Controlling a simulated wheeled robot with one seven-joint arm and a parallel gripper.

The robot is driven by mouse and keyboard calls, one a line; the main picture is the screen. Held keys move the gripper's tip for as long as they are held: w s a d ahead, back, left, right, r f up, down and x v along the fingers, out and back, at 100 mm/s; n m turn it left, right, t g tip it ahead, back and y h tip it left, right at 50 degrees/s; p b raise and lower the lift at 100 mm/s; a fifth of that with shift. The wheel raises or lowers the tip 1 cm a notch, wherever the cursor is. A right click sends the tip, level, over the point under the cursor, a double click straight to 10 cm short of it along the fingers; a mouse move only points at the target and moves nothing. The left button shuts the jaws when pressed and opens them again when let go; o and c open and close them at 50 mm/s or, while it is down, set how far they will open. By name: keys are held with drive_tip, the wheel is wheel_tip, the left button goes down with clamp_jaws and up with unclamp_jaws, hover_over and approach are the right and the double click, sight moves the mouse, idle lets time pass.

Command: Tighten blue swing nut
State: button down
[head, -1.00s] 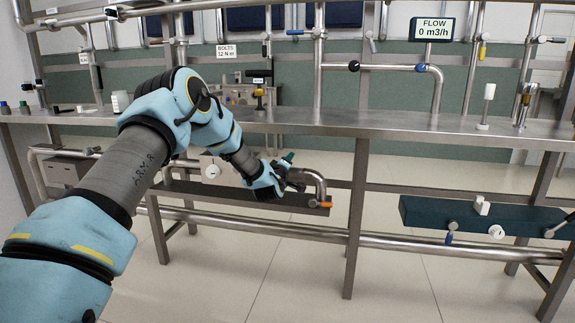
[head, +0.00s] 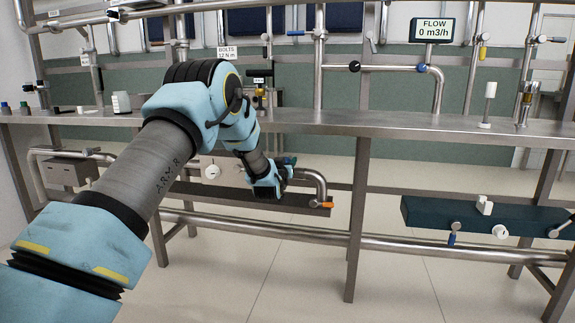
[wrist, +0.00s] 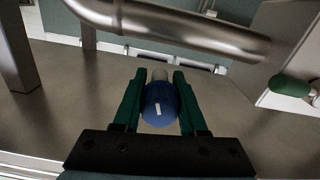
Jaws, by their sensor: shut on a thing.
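The blue swing nut (wrist: 159,108) shows in the wrist view as a rounded blue knob with a white mark, in front of a pale metal stub (wrist: 159,74). My gripper (wrist: 160,76) has its two green fingers on either side of the nut and is shut on it. In the head view my gripper (head: 287,164) is below the long bench, beside the bent pipe over the lower dark shelf.
A steel pipe (wrist: 200,32) crosses just beyond my fingers, with a green knob (wrist: 290,86) at the right. In the head view, the bench (head: 420,122) lies above and an orange handle (head: 327,205) sits right of my gripper. A bench leg (head: 355,230) stands farther right.

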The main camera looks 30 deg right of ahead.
drive_tip(key=shift+f+m+b, duration=0.15)
drive_tip(key=shift+m+b, duration=0.15)
drive_tip(key=shift+m, duration=1.6)
drive_tip(key=shift+c, duration=2.3)
unclamp_jaws()
drive_tip(key=p+v, duration=0.1)
drive_tip(key=v, duration=0.9)
drive_tip(key=shift+s+a, duration=0.3)
